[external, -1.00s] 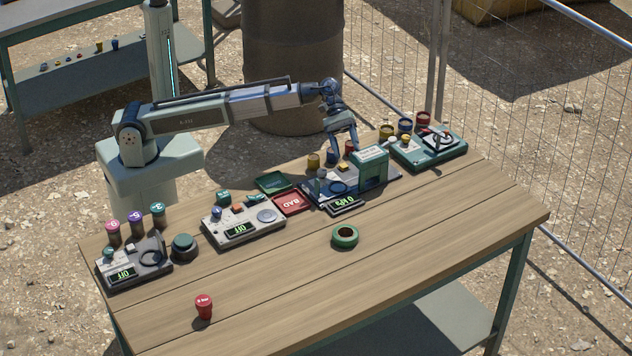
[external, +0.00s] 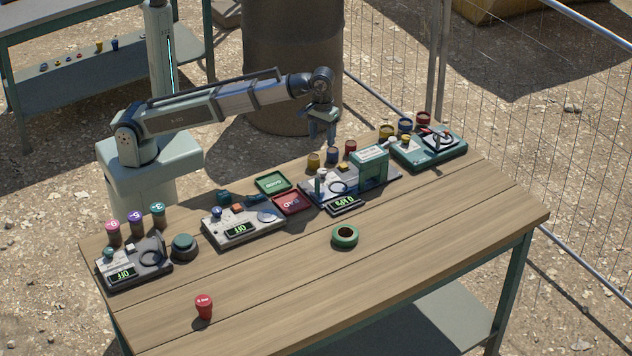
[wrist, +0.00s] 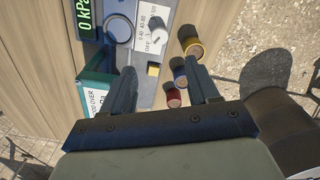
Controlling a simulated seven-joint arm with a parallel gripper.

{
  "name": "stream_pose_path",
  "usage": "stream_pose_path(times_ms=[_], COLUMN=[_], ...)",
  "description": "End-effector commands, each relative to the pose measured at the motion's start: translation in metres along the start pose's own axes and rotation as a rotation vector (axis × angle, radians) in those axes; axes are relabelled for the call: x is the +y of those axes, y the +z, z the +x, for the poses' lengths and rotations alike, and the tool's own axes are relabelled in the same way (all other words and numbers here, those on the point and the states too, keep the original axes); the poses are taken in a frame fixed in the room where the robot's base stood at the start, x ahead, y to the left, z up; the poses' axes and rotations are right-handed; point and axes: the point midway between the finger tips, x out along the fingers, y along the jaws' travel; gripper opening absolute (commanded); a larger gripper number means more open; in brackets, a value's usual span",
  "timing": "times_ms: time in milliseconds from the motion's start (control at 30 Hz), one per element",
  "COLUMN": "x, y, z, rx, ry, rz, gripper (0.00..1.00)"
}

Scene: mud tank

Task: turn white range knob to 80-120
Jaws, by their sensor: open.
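The white range knob (wrist: 158,34) sits on a white label plate with printed number ranges in the wrist view, on the grey pressure unit. Its exact pointer setting is too small to read. In the external view the knob (external: 321,173) is small at the unit's left back. The unit's display (external: 345,203) reads 0 kPa, and it also shows in the wrist view (wrist: 86,18). My gripper (external: 322,138) is open and empty above the table's back edge, behind and above the unit. In the wrist view my gripper's fingers (wrist: 161,83) are apart, with the knob beyond them.
Yellow (external: 314,160), blue (external: 332,155) and red (external: 350,147) cups stand close behind the unit. A teal block (external: 370,167) rises on its right side. GOOD (external: 273,183) and BAD (external: 291,203) trays lie to its left. A green ring (external: 345,237) lies in front.

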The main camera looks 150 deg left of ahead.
Motion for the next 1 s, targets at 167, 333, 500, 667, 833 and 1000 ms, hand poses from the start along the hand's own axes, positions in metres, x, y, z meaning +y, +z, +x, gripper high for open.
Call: stream_pose_path(times_ms=[167, 333, 500, 667, 833, 1000], x=[-0.001, -0.001, -0.001, -0.001, 0.000, 0.000], y=[0.001, 0.001, 0.001, 0.001, 0.000, 0.000], z=[0.027, 0.053, 0.080, 0.101, 0.117, 0.126], rx=[-0.002, -0.002, -0.003, -0.003, -0.002, -0.002], ry=[-0.001, 0.000, 0.000, 0.000, 0.002, 0.002], rz=[0.000, 0.000, 0.000, 0.000, 0.000, 0.000], gripper=[0.60, 0.60, 0.60, 0.60, 0.60, 0.60])
